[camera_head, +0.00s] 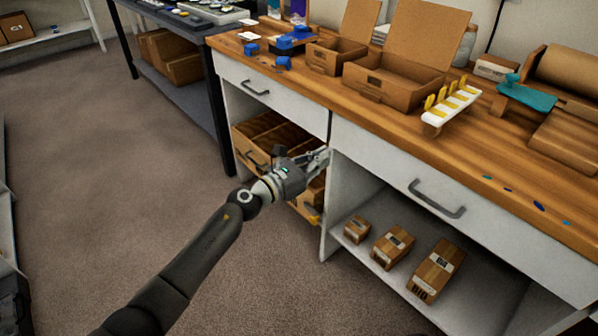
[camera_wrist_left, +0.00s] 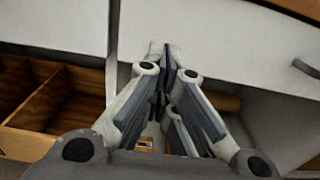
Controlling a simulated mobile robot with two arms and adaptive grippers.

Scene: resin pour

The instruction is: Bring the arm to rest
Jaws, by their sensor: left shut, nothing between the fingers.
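My left arm (camera_head: 205,250) reaches in from the bottom left in the head view. I cannot tell whether the fingertips touch the cabinet front. My right gripper is in neither view.
The workbench top (camera_head: 400,125) holds open cardboard boxes (camera_head: 395,85), a white rack (camera_head: 450,105) with yellow pieces and a teal tool (camera_head: 527,97). A drawer handle (camera_head: 437,200) sticks out. Small boxes (camera_head: 392,247) stand on the lower shelf. The floor (camera_head: 90,180) at left is clear.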

